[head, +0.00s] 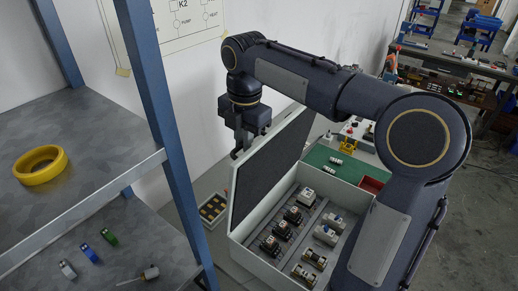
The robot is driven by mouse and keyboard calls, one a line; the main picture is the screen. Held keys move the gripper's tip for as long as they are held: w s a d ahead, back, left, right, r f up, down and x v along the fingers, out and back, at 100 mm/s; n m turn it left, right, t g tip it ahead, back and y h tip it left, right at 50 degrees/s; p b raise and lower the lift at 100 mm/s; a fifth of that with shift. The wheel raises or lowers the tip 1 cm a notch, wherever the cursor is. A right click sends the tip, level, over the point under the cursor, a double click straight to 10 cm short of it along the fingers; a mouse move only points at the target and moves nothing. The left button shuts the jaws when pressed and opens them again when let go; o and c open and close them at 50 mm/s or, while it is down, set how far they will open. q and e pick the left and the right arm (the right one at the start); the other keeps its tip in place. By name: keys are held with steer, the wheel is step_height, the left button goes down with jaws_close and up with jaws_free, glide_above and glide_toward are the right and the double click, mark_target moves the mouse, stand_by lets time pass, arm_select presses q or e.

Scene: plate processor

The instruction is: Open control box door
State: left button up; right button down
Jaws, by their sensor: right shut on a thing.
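The control box (245,255) is a light grey box standing on the bench, with several electrical components mounted inside. Its door (268,168), dark on the inner face with a pale rim, stands steeply raised along the box's left side, so the inside shows. My right gripper (237,152) points down at the door's far upper-left edge and is shut on the door there. The exact grip point is small and partly hidden. My right arm covers the box's right side. My left gripper is out of view.
A blue-framed shelf (160,110) stands close on the left, holding a yellow ring (40,166) and small parts. A tray of dark pieces (213,209) sits left of the door. A green board (335,164) lies behind the box. Open floor shows at far right.

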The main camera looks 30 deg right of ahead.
steer(key=w+a+f, duration=0.1)
steer(key=w+a, duration=0.2)
steer(key=w, duration=0.4)
steer(key=shift+w+f, duration=0.25)
steer(key=shift+f, duration=0.1)
steer(key=c, duration=1.5)
jaws_free()
steer(key=shift+r, duration=0.1)
steer(key=r, duration=0.7)
steer(key=shift+s+d+r, duration=0.1)
steer(key=shift+s+r, duration=0.1)
steer(key=shift+r, duration=0.2)
